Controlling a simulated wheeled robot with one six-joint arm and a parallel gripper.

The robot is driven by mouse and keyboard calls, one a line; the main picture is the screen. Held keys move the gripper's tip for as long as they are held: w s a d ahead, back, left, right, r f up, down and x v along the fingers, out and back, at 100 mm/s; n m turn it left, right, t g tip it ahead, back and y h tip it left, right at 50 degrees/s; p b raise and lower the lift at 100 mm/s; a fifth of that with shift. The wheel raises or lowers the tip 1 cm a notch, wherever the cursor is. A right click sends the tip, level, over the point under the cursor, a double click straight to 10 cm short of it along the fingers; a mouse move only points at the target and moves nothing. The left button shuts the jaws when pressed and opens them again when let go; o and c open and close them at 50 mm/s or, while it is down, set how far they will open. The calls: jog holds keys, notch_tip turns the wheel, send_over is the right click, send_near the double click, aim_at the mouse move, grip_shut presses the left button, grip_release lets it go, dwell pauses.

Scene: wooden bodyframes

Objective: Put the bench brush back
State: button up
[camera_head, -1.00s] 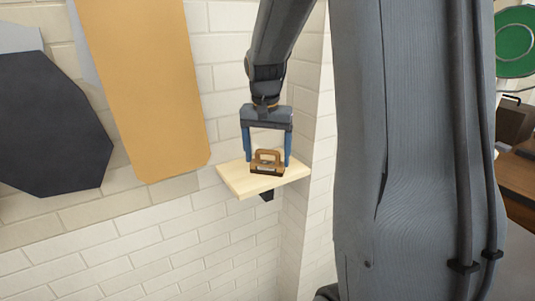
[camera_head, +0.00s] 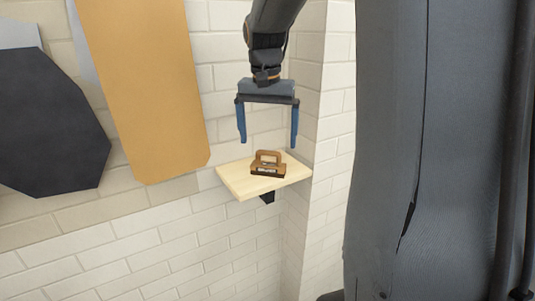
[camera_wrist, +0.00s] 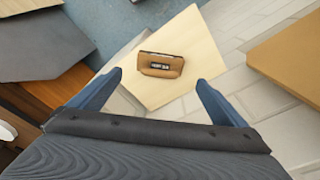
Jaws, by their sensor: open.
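The bench brush (camera_head: 268,165) is a small brown block with a loop handle and a dark lower edge. It sits on a pale wooden wall shelf (camera_head: 236,184). In the wrist view the brush (camera_wrist: 161,64) lies on the pale shelf (camera_wrist: 190,40), beyond my fingertips, with a dark label on its side. My gripper (camera_head: 268,138) has two blue fingers spread wide, with nothing between them. It hangs above the brush, apart from it. The fingers also show in the wrist view (camera_wrist: 160,78).
A tan board (camera_head: 150,90) and a dark many-sided panel (camera_head: 50,125) are at the left by the white brick wall (camera_head: 150,240). A wall corner stands just right of the shelf.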

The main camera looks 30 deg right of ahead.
notch_tip(320, 180, up, 5)
jog(key=b, duration=0.1)
jog(key=s+a+f+n, duration=0.1)
jog(key=a+f, duration=0.2)
jog(key=f, duration=0.1)
jog(key=s+a+f+n, duration=0.2)
jog(key=a+f, duration=0.1)
jog(key=f, duration=0.2)
jog(key=s+a+f+n, duration=0.1)
jog(key=s+a+f, duration=0.1)
jog(key=f, duration=0.3)
jog(key=shift+s+a+n+y, duration=0.25)
jog(key=shift+a+n+y, duration=0.05)
jog(key=shift+a, duration=0.15)
jog(key=s+a+f+n, duration=0.4)
jog(key=s+a+f, duration=0.1)
jog(key=s+f, duration=0.4)
jog(key=shift+a+f, duration=0.25)
jog(key=shift+f, duration=0.2)
